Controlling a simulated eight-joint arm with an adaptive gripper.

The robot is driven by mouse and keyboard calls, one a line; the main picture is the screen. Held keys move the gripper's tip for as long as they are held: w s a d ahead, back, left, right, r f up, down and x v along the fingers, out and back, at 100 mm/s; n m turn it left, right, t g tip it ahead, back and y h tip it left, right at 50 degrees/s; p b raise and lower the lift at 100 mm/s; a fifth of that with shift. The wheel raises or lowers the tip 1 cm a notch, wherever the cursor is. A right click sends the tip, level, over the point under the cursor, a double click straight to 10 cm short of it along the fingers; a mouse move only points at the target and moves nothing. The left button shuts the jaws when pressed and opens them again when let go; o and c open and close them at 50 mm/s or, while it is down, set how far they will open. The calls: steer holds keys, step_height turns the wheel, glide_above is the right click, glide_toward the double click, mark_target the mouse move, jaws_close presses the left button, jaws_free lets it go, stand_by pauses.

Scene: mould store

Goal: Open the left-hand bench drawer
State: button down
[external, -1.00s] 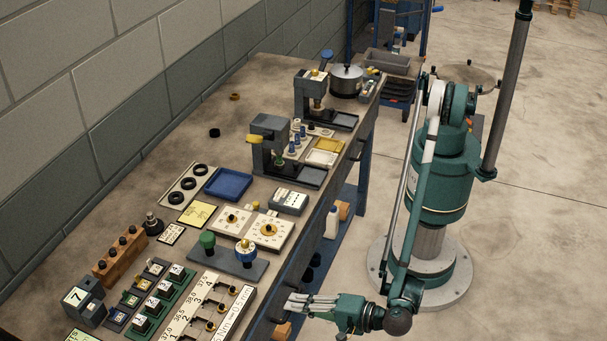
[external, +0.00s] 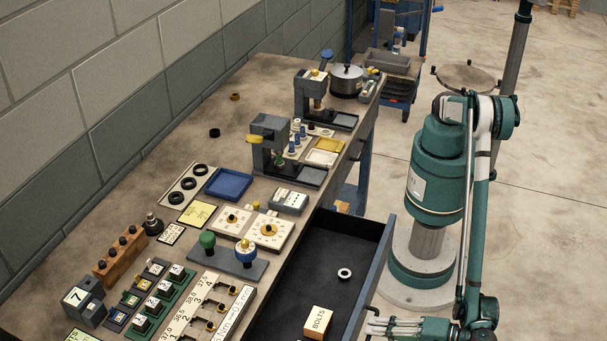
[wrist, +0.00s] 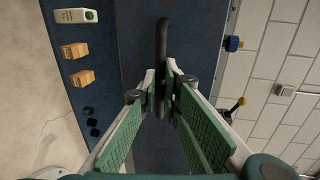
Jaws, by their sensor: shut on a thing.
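The bench drawer (external: 378,262) stands pulled out to the right from under the bench top. Its dark inside shows a small white ring (external: 344,273) and a box marked BOLTS (external: 317,322). My gripper (external: 373,327) is at the outer side of the drawer front, low in the external view. In the wrist view, the dark bar handle (wrist: 162,45) runs between the green-padded fingers of my gripper (wrist: 161,88), which are shut on it. The blue drawer front (wrist: 140,40) lies behind the handle. The near end of the drawer is cut off by the picture edge.
The bench top (external: 180,240) carries presses, trays, dials and several small fixtures. The floor (external: 560,230) right of my arm is clear.

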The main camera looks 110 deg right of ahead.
steer(key=shift+f+v, duration=0.15)
steer(key=shift+v, duration=0.6)
steer(key=shift+f+v, duration=0.15)
steer(key=shift+v, duration=0.6)
steer(key=c, duration=2.5)
jaws_free()
steer(key=shift+s+a, duration=0.1)
steer(key=shift+v, duration=5.95)
